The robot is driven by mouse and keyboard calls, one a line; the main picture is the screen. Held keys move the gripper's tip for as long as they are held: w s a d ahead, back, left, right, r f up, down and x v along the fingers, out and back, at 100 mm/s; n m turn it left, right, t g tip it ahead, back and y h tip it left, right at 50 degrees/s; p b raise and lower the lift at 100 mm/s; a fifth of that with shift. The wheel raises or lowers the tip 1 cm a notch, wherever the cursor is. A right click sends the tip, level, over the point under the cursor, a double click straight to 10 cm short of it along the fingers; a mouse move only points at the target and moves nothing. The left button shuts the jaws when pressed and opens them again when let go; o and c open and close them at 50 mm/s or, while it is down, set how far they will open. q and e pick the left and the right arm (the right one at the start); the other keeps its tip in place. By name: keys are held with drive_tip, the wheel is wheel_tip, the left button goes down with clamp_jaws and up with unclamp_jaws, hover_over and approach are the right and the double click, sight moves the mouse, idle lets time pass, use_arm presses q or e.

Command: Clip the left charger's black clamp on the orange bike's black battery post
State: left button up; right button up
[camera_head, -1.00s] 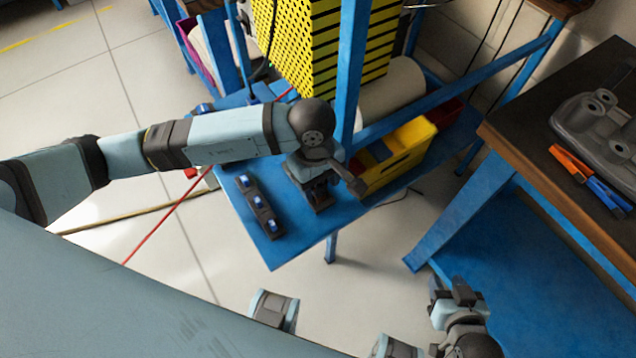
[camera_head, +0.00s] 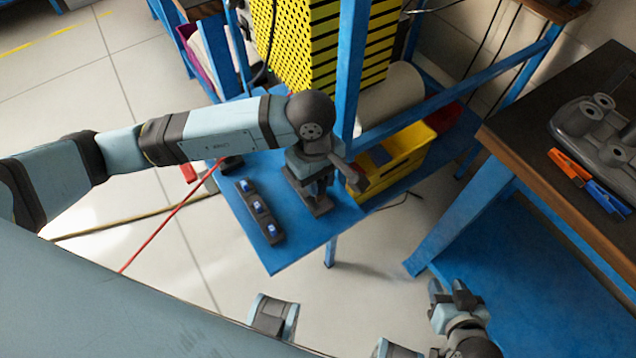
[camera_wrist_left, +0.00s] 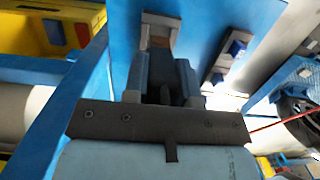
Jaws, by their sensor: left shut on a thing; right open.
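My left gripper (camera_head: 319,188) is over the blue shelf board (camera_head: 290,245), pointing down, beside a dark holder. In the left wrist view its two fingers (camera_wrist_left: 163,88) are shut on a small dark thing, which looks like the black clamp (camera_wrist_left: 161,93); the fingers hide most of it. The dark holder (camera_wrist_left: 160,33) with a brown face shows just beyond the fingertips. I cannot tell whether the held thing touches it. My right gripper (camera_head: 455,292) is open and empty, low in the head view. The orange bike and its black battery post are not in view.
A dark strip with blue blocks (camera_head: 260,211) lies on the board left of my left gripper. A blue upright (camera_head: 350,90) and yellow bin (camera_head: 395,165) stand close behind it. A red cable (camera_head: 165,222) crosses the floor. The dark bench (camera_head: 540,130) at right holds orange (camera_head: 569,166) and blue (camera_head: 607,196) clips.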

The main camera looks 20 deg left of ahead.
use_arm(q)
wheel_tip(320, 180, up, 17)
drive_tip(key=shift+p, duration=0.3)
use_arm(e)
drive_tip(key=shift+r, duration=0.1)
use_arm(q)
drive_tip(key=shift+r, duration=0.15)
use_arm(e)
drive_tip(key=shift+r, duration=0.2)
